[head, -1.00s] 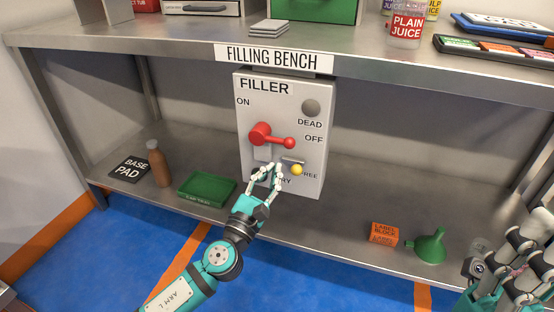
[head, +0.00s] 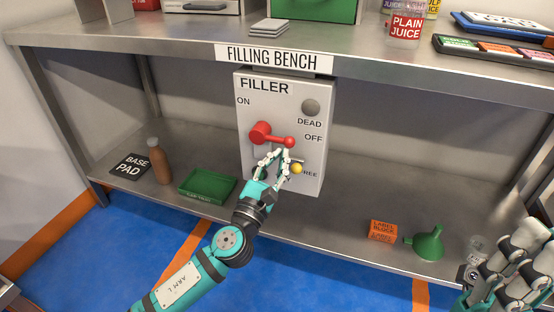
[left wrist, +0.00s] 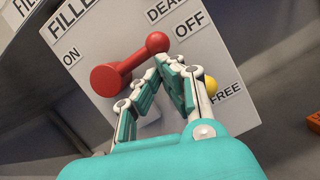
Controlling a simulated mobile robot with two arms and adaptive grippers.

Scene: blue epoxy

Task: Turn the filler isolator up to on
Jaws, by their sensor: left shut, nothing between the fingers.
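The filler isolator is a grey panel (head: 284,92) under the bench top, with a red lever (head: 273,136). The lever's hub is at the left and its knob points right, toward OFF and away from ON. The lever also shows in the left wrist view (left wrist: 128,62). My left gripper (head: 285,152) is shut and empty, its fingertips just below the lever's knob; I cannot tell if they touch it. In the left wrist view the fingertips (left wrist: 165,62) meet close under the knob. My right gripper (head: 510,262) is at the lower right, its jaws unclear.
A yellow knob (head: 297,169) sits on the panel right beside my left fingers, near FREE. On the lower shelf are a brown bottle (head: 159,162), a green tray (head: 207,187), an orange label block (head: 383,231) and a green funnel (head: 428,243). The bench top overhangs the panel.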

